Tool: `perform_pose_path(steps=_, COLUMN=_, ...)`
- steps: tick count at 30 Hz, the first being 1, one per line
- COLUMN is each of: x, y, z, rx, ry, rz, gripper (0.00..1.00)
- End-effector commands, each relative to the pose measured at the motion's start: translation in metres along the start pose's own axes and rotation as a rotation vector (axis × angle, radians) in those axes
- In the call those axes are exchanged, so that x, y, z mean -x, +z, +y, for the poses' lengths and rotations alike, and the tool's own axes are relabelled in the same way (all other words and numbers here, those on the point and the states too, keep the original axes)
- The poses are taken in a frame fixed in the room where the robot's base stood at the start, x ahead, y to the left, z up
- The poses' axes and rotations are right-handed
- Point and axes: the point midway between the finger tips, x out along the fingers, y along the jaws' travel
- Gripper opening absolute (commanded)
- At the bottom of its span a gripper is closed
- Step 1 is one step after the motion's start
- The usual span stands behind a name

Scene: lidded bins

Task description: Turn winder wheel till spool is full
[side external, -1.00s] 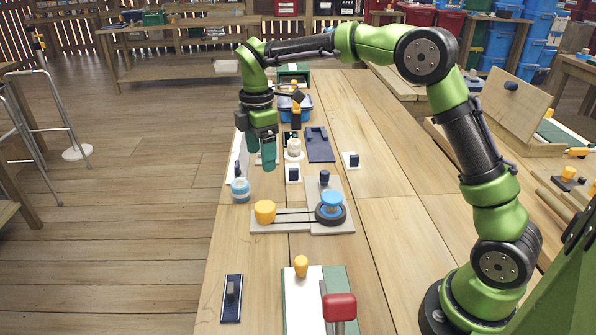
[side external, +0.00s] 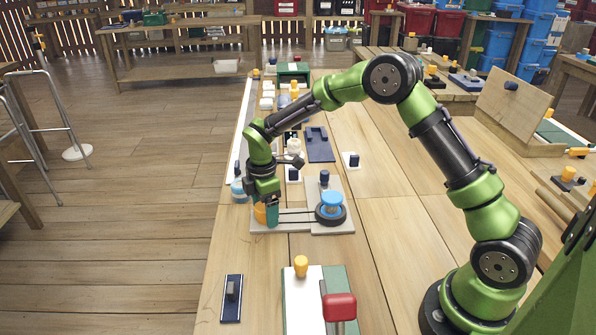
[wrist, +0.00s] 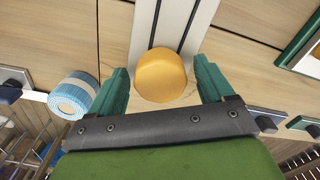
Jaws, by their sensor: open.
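The winder (side external: 300,222) is a light grey base on the bench. An orange cylinder (side external: 260,213) stands at its left end, and a black wheel with a blue top (side external: 331,207) at its right. Two dark lines run between them. My gripper (side external: 272,217) points down at the left end and partly hides the orange cylinder. In the wrist view, my gripper (wrist: 161,68) is open with its green fingers on either side of the orange cylinder (wrist: 161,75). Gaps show beside it; I cannot tell whether the fingers have reached its height. The blue-topped wheel is outside the wrist view.
A blue-and-white roll (side external: 239,190) stands just left of the winder, behind my gripper. A dark upright knob (side external: 324,178) stands behind the wheel. In front are a dark blue plate with a handle (side external: 231,298) and an orange-knobbed box (side external: 301,267). Bare bench lies to the right.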

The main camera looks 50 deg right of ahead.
Motion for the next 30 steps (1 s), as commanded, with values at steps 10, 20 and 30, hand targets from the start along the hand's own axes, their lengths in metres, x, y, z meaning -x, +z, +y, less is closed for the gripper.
perform_pose_path(steps=10, x=-0.0015, y=0.0000, z=-0.0001, rx=0.000, ry=0.000, rz=0.000, gripper=0.72)
perform_pose_path(steps=20, x=-0.0012, y=0.0000, z=0.0000, rx=0.000, ry=0.000, rz=0.000, gripper=0.26)
perform_pose_path(steps=30, x=-0.0011, y=-0.0003, z=0.0000, rx=-0.062, ry=0.000, rz=0.000, gripper=0.26)
